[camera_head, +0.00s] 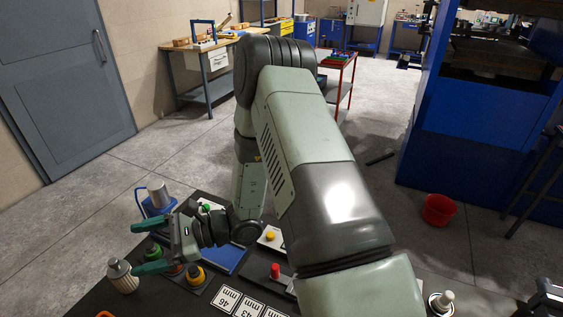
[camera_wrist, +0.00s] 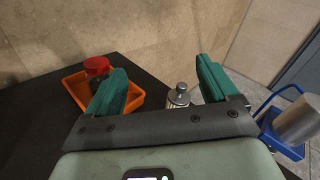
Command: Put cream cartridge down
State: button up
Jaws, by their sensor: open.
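The cream cartridge (camera_head: 122,278) stands upright near the left edge of the dark table in the head view, with a metal knob on top. In the wrist view the cartridge (camera_wrist: 178,97) shows between the green fingers, nearer the right one, partly hidden by the gripper body. My gripper (camera_head: 134,263) is open, its fingers reaching left beside the cartridge. In the wrist view the fingers (camera_wrist: 162,68) are spread apart with nothing clamped between them. I cannot tell whether a finger touches the cartridge.
An orange tray (camera_wrist: 136,99) with a red-lidded jar (camera_wrist: 97,67) is left in the wrist view. A grey cylinder (camera_head: 158,193) is in a blue carrier beyond the table. Yellow (camera_head: 195,274) and red (camera_head: 275,270) knobbed items and number cards (camera_head: 226,299) crowd the table near my wrist.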

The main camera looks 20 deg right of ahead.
jog(key=s+d+r+n+g+h, duration=0.25)
jog(key=s+r+n+h, duration=0.2)
jog(key=r, duration=0.25)
jog(key=s+d+r+n+g+h, duration=0.2)
jog(key=s+d+r+n+h, duration=0.15)
jog(key=r+n, duration=0.3)
jog(key=s+d+r+n+t+h, duration=0.2)
jog(key=s+d+r+t+h, duration=0.2)
jog(key=d+r, duration=0.3)
jog(key=s+d+r+n+t+h, duration=0.2)
jog(key=s+d+r+t+h, duration=0.3)
jog(key=d, duration=0.5)
jog(key=shift+s+d+r+h, duration=0.15)
jog(key=shift+d+r+h, duration=0.2)
jog(key=shift+r, duration=0.5)
jog(key=shift+t, duration=0.25)
